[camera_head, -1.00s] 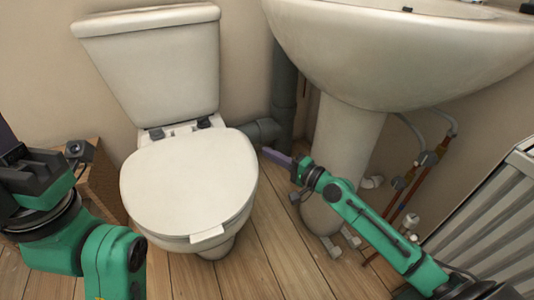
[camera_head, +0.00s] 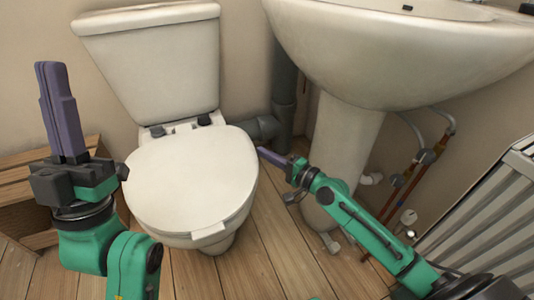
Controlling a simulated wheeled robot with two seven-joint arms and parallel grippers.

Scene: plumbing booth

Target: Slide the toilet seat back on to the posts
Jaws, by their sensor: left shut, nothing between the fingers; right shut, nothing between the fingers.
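The white toilet seat with its lid (camera_head: 190,180) lies closed on the toilet bowl (camera_head: 217,246). Two dark hinge posts (camera_head: 158,131) and (camera_head: 204,119) stand at its back edge, in front of the cistern. Whether the seat sits on the posts cannot be told. My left gripper (camera_head: 58,110) is left of the seat, pointing up, its purple fingers shut and empty. My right gripper (camera_head: 272,157) is just right of the seat, its purple fingers shut, empty and pointing left toward the seat's right edge. A small gap seems to lie between them.
The cistern (camera_head: 155,60) rises behind the seat. A basin (camera_head: 400,55) on a pedestal (camera_head: 342,150) stands right of the toilet, with a grey waste pipe (camera_head: 283,100) behind. A wooden crate (camera_head: 30,170) is at left, a radiator (camera_head: 490,215) at right. Floorboards in front are clear.

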